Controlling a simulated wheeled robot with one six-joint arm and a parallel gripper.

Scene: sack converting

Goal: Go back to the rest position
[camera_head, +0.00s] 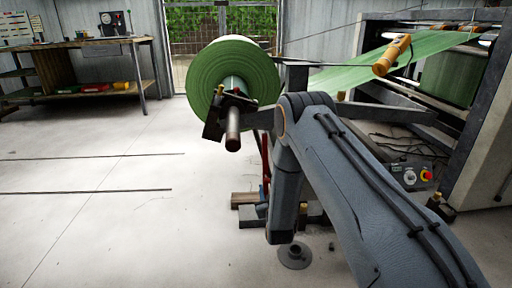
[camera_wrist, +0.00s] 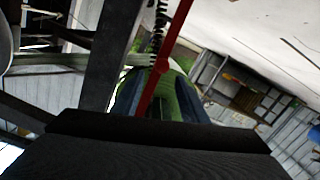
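My gripper is not clearly visible there; the arm hides that area. In the wrist view a broad black part of my gripper (camera_wrist: 160,150) fills the bottom. Two dark bluish shapes stand beyond it with green between them; I cannot make out whether they are fingertips. I see nothing clearly held. A large green roll (camera_head: 213,82) hangs on a shaft (camera_head: 233,130), left of my elbow.
A red bar (camera_wrist: 172,55) and a dark post (camera_wrist: 108,55) are close in the wrist view. The converting machine (camera_head: 472,145), with green web (camera_head: 345,78), stands right. A workbench (camera_head: 75,45) is at the back left. The left floor is open.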

